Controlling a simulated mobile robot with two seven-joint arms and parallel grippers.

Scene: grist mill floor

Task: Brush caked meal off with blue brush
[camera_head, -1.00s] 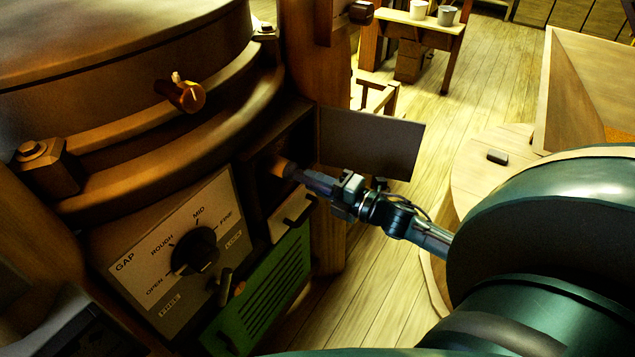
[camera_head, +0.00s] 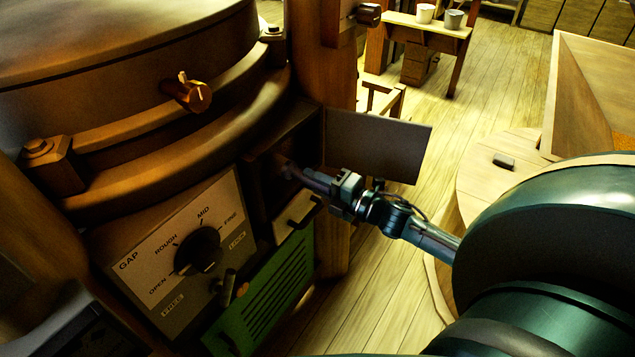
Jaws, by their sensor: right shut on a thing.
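My right gripper (camera_head: 337,192) is shut on the brush (camera_head: 312,179). Its handle looks dark bluish and points left into an open chamber (camera_head: 266,172) in the mill housing, below the round casing. The brush's tip is in shadow inside the chamber, and I cannot tell whether it touches a wall. I cannot make out caked meal in the dark interior. The chamber's flat grey door (camera_head: 385,147) stands open behind the gripper. My left gripper is not in view.
Below the chamber are a handled pale drawer front (camera_head: 297,217) and a green slatted panel (camera_head: 270,292). Left of them is the GAP dial (camera_head: 198,250). A wooden hopper (camera_head: 590,95) stands at the right. A small table (camera_head: 432,30) with cups is at the back. The floor between is clear.

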